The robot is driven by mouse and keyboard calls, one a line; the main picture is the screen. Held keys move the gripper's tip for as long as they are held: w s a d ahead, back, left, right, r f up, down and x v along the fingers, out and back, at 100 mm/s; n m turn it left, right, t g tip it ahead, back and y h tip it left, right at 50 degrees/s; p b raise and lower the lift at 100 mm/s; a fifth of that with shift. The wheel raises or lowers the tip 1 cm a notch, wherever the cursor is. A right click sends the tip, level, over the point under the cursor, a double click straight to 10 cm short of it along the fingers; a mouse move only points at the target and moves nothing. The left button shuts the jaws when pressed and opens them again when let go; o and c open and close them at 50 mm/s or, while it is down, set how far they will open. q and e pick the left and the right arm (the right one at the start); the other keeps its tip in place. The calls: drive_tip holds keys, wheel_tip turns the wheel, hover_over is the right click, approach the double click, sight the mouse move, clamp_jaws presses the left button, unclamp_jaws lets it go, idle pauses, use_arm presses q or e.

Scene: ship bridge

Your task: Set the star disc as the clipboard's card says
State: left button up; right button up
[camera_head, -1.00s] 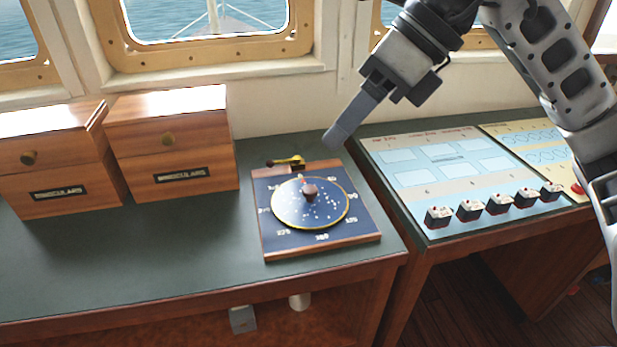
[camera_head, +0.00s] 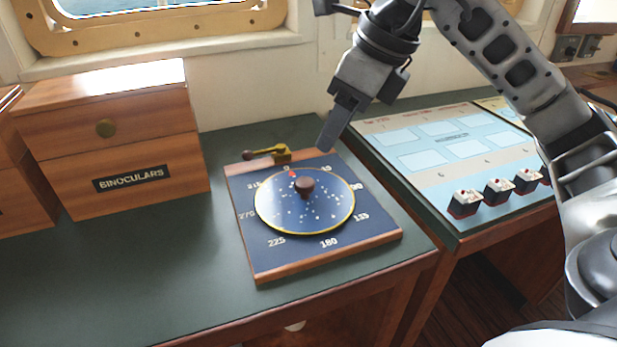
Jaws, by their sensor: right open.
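The star disc (camera_head: 325,212) is a round blue plate with white dots, a yellow rim and a dark brown centre knob (camera_head: 304,187). It lies on a blue board (camera_head: 262,256) with a wooden edge and degree numbers around it. A red mark (camera_head: 292,174) shows near the disc's top edge, close to the 0. A brass lever (camera_head: 270,153) with a dark handle sits at the board's back edge. My right gripper (camera_head: 327,142) is open and empty, above the board's back right corner, apart from the disc. My left gripper and the clipboard are not in view.
A wooden box labelled BINOCULARS (camera_head: 118,145) stands to the left, with part of another beside it. A sloped panel (camera_head: 445,150) with several switches stands to the right. The green desk top (camera_head: 130,275) is clear in front and left of the board.

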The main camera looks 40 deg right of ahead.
sight(305, 182)
drive_tip(key=x, duration=1.1)
drive_tip(key=shift+a, duration=0.1)
clamp_jaws()
drive_tip(key=shift+w, duration=0.1)
